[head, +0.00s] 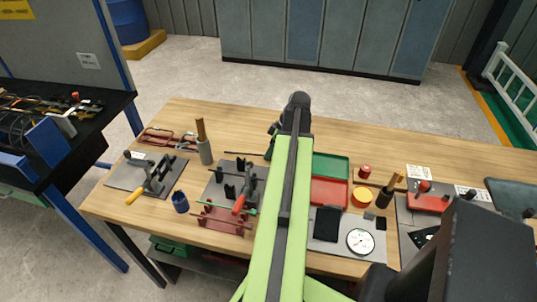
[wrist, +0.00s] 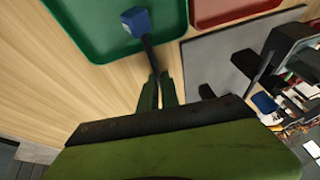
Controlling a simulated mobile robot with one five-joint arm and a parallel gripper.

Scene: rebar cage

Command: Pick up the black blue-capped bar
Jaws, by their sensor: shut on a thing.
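In the wrist view my gripper (wrist: 158,92) is shut on the black bar (wrist: 150,57). The bar sticks out from between the fingertips, and its blue cap (wrist: 135,20) is at the far end. The cap overlaps the green tray (wrist: 95,25) in the picture; its height over the tray is unclear. In the head view my arm hides most of the gripper and the capped end. A thin dark bar (head: 243,154) shows left of my arm there; I cannot tell whether it is the held one.
A grey plate with black holders and red-handled clamp (head: 238,190) stands left of my arm. The green and red trays (head: 330,192) are right of it. A dial gauge (head: 360,241) lies nearer the front. The table's back strip (head: 370,140) is mostly clear.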

